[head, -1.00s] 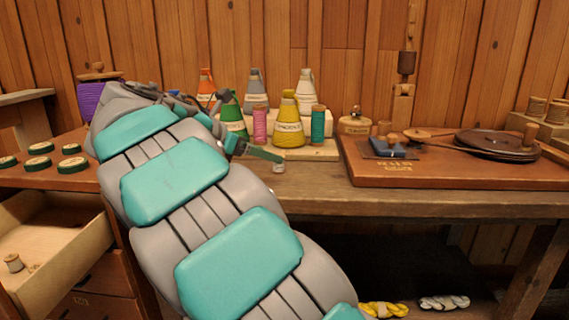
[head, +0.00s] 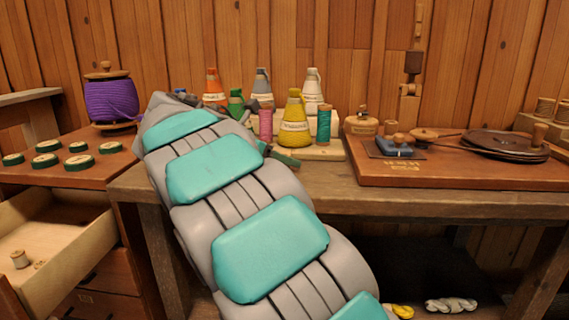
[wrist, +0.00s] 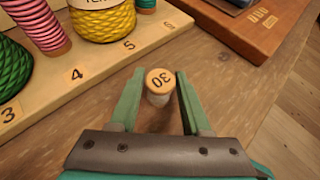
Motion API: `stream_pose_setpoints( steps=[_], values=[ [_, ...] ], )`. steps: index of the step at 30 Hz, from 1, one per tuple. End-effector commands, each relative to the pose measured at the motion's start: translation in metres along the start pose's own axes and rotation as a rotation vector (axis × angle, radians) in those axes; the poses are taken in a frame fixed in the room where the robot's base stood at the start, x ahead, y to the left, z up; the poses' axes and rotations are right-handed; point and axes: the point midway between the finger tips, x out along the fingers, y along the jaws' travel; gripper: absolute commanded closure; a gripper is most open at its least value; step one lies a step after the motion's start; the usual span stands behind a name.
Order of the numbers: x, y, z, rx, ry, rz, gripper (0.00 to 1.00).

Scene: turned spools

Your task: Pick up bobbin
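A small bobbin (wrist: 159,84) with a pale wooden top marked 30 and a whitish body stands upright on the wooden bench (wrist: 221,75) in the wrist view. My gripper (wrist: 159,73) is open, with one green finger on each side of the bobbin. A narrow gap shows beside the right finger; the left finger is very close, and I cannot tell whether it touches. In the head view my gripper (head: 284,159) is at the bench by the front of the cone board, mostly behind my arm, and the bobbin is hidden.
A numbered board (wrist: 115,62) holds several thread cones and spools, including a yellow cone (head: 294,124) and a teal spool (head: 323,127). A winder on a wooden base (head: 445,176) stands right. An open drawer (head: 90,232) and purple spool (head: 111,100) are left.

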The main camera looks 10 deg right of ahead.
Motion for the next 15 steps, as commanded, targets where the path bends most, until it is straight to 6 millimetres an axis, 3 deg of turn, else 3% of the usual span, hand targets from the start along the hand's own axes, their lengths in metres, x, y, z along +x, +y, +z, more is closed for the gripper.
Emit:
stream_pose_setpoints(
  steps=[2, 12, 15],
  values=[
    [0.0, 0.0001, -0.0001, 0.0, 0.0, 0.0, 0.62],
    [-0.0001, 0.0001, 0.0, 0.0, 0.0, 0.0, 1.0],
    [-0.0001, 0.0001, 0.0, 0.0, 0.0, 0.0, 1.0]
  ],
)
